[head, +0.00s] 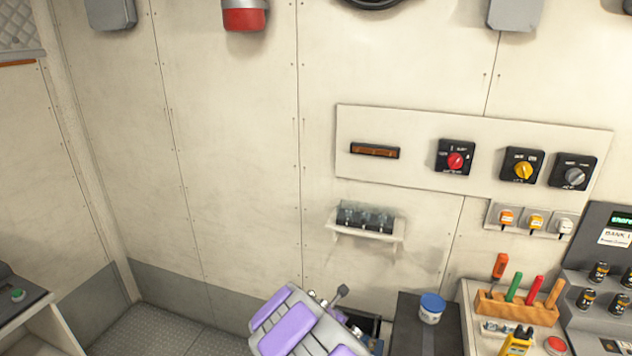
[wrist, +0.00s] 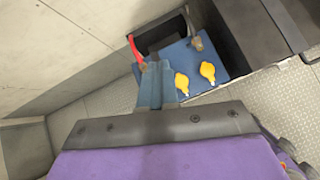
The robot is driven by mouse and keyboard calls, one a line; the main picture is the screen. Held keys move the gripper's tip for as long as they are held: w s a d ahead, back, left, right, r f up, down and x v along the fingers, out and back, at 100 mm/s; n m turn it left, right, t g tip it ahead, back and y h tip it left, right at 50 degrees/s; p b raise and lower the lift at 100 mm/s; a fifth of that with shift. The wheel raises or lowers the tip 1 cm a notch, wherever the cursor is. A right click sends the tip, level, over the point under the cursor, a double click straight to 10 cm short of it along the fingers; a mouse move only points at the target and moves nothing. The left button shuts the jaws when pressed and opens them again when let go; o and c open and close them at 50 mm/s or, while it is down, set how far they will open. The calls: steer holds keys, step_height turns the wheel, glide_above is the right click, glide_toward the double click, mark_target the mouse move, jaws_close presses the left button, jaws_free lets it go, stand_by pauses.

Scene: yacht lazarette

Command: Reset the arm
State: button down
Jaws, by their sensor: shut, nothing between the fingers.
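My arm (head: 300,325), purple and grey, shows at the bottom middle of the head view, in front of the wall and above the floor. In the wrist view my gripper (wrist: 157,80) is shut and empty. Its fingers point toward a blue box (wrist: 205,65) with two yellow caps (wrist: 207,71), and overlap it in the picture. I cannot tell the gap between them. The fingertips are not clear in the head view.
A dark cabinet (head: 418,335) bears a blue-lidded tub (head: 431,312). To its right, a wooden rack (head: 515,309) holds tools with coloured handles. A small wall shelf (head: 366,231) and a switch panel (head: 420,120) are above. The left floor (head: 150,328) is clear.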

steer(key=s+d+r+m+g+h, duration=0.1)
steer(key=s+d+r+m+h, duration=0.25)
steer(key=d+r+m, duration=0.65)
steer(key=s+d+r+m+g, duration=0.4)
steer(key=s+d+r+m, duration=0.2)
steer(key=s+d+r, duration=0.45)
steer(key=s+a+m+g+y, duration=0.1)
steer(key=s+a+m, duration=0.3)
steer(key=s, duration=0.7)
steer(key=s+a+m+g+y, duration=0.2)
steer(key=s+a+m+y, duration=0.2)
steer(key=s, duration=0.8)
steer(key=s+a+m+g+y, duration=0.2)
steer(key=s+a+m+y, duration=0.1)
steer(key=s, duration=0.8)
steer(key=shift+s+a+m+b, duration=0.4)
steer(key=shift+a+m, duration=0.2)
steer(key=shift+m, duration=0.4)
